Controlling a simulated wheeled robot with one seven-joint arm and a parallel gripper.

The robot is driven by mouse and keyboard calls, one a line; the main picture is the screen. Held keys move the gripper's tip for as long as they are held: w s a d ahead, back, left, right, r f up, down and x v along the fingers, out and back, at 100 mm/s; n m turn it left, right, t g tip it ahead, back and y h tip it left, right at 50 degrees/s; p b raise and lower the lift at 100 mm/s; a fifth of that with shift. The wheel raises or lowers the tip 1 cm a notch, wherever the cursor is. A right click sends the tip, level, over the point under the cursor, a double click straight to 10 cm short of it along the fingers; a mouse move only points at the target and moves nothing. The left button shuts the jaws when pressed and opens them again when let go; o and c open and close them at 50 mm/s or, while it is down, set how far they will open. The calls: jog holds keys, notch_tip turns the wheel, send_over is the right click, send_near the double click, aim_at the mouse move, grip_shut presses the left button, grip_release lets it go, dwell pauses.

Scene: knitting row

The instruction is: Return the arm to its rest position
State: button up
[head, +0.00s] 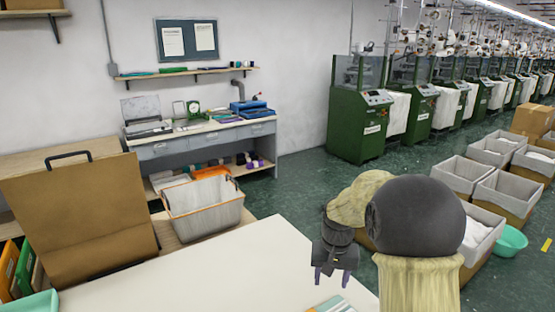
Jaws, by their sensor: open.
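My gripper (331,281) hangs at the centre right of the head view, with its two purple-tipped fingers pointing down and spread apart. It is open and nothing shows between the fingers. In the picture it lies over the right edge of the white table (215,270); its height above the top is hard to tell. My arm's covered links, with a dark rounded joint, fill the area right of it and hide part of the floor and bins behind.
A flat striped item (332,305) lies at the table's near edge, below my gripper. A lined basket (204,208) and a brown board-like case with a handle (80,215) stand beyond the table. Grey bins (460,174) and a teal basin (510,241) are on the floor at right. Green machines (360,125) line the back.

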jog(key=s+f+n+t, duration=0.1)
jog(key=s+n+t, duration=0.1)
jog(key=s, duration=1.6)
jog(key=shift+s+a, duration=0.15)
jog(key=shift+s, duration=0.05)
jog(key=shift+w, duration=0.2)
jog(key=shift+s+d, duration=0.2)
jog(key=shift+s, duration=0.05)
jog(key=shift+w+a, duration=0.1)
jog(key=shift+w, duration=0.05)
dwell(1.1)
